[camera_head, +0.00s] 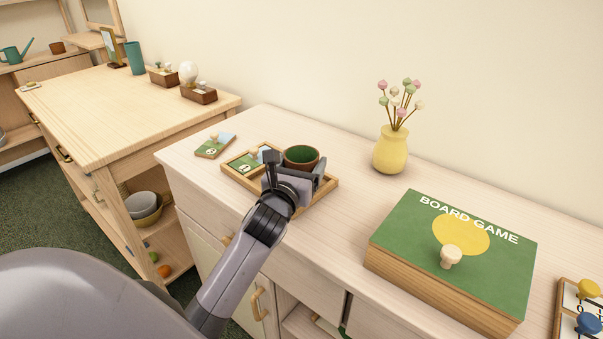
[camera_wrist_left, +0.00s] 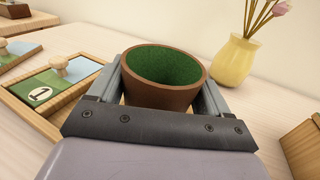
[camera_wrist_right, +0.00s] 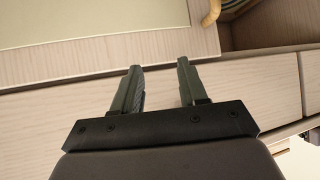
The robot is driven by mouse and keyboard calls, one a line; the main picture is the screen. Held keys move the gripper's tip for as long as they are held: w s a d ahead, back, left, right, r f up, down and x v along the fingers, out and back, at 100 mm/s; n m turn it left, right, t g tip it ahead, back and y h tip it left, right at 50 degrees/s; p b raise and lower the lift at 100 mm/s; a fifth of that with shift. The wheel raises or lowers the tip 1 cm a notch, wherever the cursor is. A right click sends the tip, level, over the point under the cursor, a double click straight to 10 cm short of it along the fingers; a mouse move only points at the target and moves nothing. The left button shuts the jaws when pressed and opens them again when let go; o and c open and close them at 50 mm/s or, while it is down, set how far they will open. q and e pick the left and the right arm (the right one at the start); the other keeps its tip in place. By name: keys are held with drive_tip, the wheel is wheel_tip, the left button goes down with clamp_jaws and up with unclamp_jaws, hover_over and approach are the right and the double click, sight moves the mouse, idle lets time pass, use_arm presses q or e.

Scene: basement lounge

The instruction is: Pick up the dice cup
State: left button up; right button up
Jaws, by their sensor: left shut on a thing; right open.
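The dice cup (camera_head: 301,155) is a brown round cup with a green lining. It stands upright at the right part of a wooden tray (camera_head: 325,199) on the sideboard. My left gripper (camera_head: 298,170) is shut on the cup. In the left wrist view the cup (camera_wrist_left: 160,95) sits between the two fingers, its open mouth facing up. I cannot tell whether its base touches the tray. My right gripper (camera_wrist_right: 160,80) is open and empty in the right wrist view, in front of the cabinet fronts; the head view does not show it.
A numbered green puzzle piece (camera_head: 243,163) with a knob lies in the tray's left part; another piece (camera_head: 214,146) lies left of it. A yellow vase (camera_head: 391,150) with flowers stands behind right. A large green board game box (camera_head: 480,250) fills the right. Bare sideboard top lies between.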

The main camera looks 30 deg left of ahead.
use_arm(q)
drive_tip(key=shift+r, duration=0.15)
drive_tip(key=shift+r, duration=0.65)
wheel_tip(320, 180, up, 18)
drive_tip(key=p, duration=0.5)
drive_tip(key=s+d+m+h+b, duration=0.1)
drive_tip(key=d+m+h+b, duration=0.4)
drive_tip(key=d, duration=0.6)
drive_tip(key=shift+n+t+h, duration=0.3)
drive_tip(key=shift+n+h, duration=0.2)
drive_tip(key=shift+h, duration=0.1)
drive_tip(key=f+b, duration=0.2)
drive_tip(key=f, duration=1.8)
drive_tip(key=shift+s+b, duration=0.2)
drive_tip(key=shift+b, duration=0.2)
drive_tip(key=shift+f, duration=0.1)
